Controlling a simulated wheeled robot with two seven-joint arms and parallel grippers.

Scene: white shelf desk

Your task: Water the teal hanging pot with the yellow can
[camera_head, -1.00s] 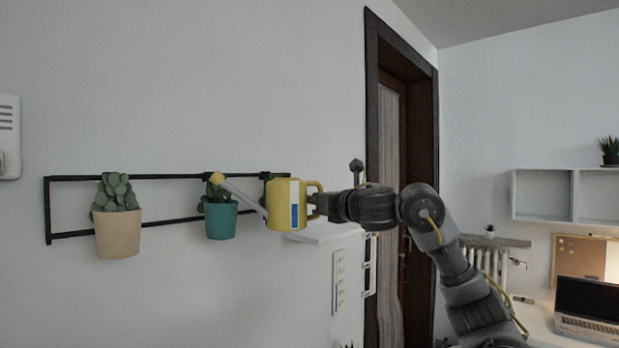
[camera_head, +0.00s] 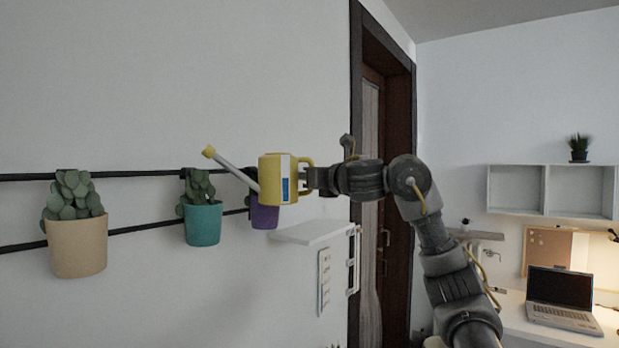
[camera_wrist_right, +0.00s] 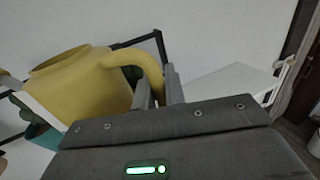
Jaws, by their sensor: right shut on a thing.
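The yellow can (camera_head: 275,180) has a white and blue label, a grey spout with a yellow tip, and a handle on its right. My right gripper (camera_head: 313,179) is shut on the handle and holds the can upright in the air. The can also fills the left of the right wrist view (camera_wrist_right: 85,88). The teal hanging pot (camera_head: 203,225) holds a green plant and hangs on the black wall rail, left of the can. The spout tip is above and slightly right of the teal pot's plant. My left gripper is not in view.
A beige pot (camera_head: 78,248) with a succulent hangs at the left. A purple pot (camera_head: 264,217) hangs just behind and below the can, partly hidden. A small white wall shelf (camera_head: 312,232) juts out below my gripper. A laptop (camera_head: 560,300) sits on a desk at right.

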